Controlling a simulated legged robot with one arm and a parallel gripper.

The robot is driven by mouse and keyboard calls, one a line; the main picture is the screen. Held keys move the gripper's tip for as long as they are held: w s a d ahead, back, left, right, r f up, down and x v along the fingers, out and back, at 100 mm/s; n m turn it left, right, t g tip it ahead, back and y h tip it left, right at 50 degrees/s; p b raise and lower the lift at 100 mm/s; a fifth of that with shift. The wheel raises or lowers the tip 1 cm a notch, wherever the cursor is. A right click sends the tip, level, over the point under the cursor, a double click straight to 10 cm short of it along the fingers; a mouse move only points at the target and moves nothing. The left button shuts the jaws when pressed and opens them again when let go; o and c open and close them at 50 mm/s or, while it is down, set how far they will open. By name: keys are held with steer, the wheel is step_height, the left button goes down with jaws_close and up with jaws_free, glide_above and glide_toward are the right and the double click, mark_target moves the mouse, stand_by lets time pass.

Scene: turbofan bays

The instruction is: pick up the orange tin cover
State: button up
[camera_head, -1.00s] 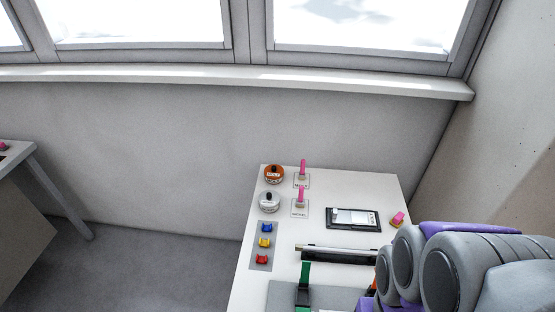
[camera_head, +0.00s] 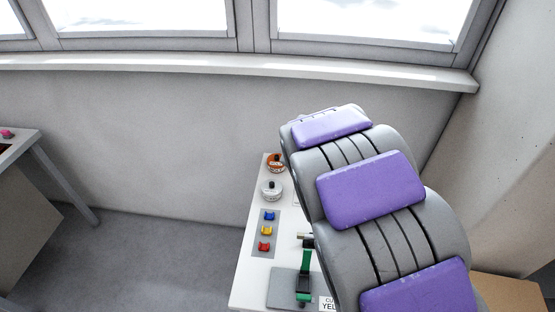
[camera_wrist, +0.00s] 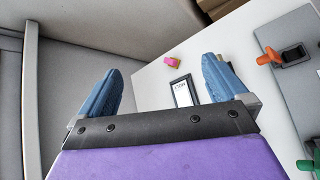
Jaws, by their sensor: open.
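The orange tin cover (camera_head: 274,160) is a round orange lid with a dark knob and a pale label. It sits at the far left corner of the white table (camera_head: 247,262) in the head view, just left of my arm. My gripper (camera_wrist: 162,82) shows in the wrist view with its two blue fingers spread apart and nothing between them. The wrist view looks down past the table's edge, and the orange tin cover is not seen there. In the head view my arm hides my gripper and most of the table.
A white tin (camera_head: 271,189) with a dark knob stands just nearer than the orange one. Blue (camera_head: 269,215), yellow (camera_head: 266,231) and red (camera_head: 264,246) pieces sit on a grey strip. A pink item (camera_wrist: 171,63) and framed tablet (camera_wrist: 181,93) lie on the table.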

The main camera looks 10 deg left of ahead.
steer(key=w+a+f+n+t, duration=0.4)
steer(key=w+a+n, duration=0.2)
steer(key=w+a, duration=0.35)
steer(key=n+t+y+p, duration=0.2)
steer(key=n+t+y, duration=0.45)
steer(key=n, duration=0.75)
glide_toward(275, 158)
steer(key=shift+g+y, duration=0.25)
steer(key=shift+g, duration=0.2)
steer(key=x, duration=0.1)
steer(key=b+x, duration=0.1)
steer(key=x, duration=0.3)
steer(key=shift+w+a+r+b, duration=0.1)
steer(key=shift+w+r+b, duration=0.05)
steer(key=shift+r+b, duration=0.2)
steer(key=shift+w+f, duration=0.1)
steer(key=shift+w, duration=0.45)
steer(key=x, duration=0.1)
steer(key=b+x, duration=0.1)
steer(key=x, duration=0.1)
steer(key=shift+w+d+f, duration=0.15)
steer(key=shift+d+f, duration=0.05)
steer(key=shift+d, duration=0.3)
steer(key=shift+x, duration=0.75)
steer(key=shift+r, duration=0.1)
steer(key=shift+c, duration=0.5)
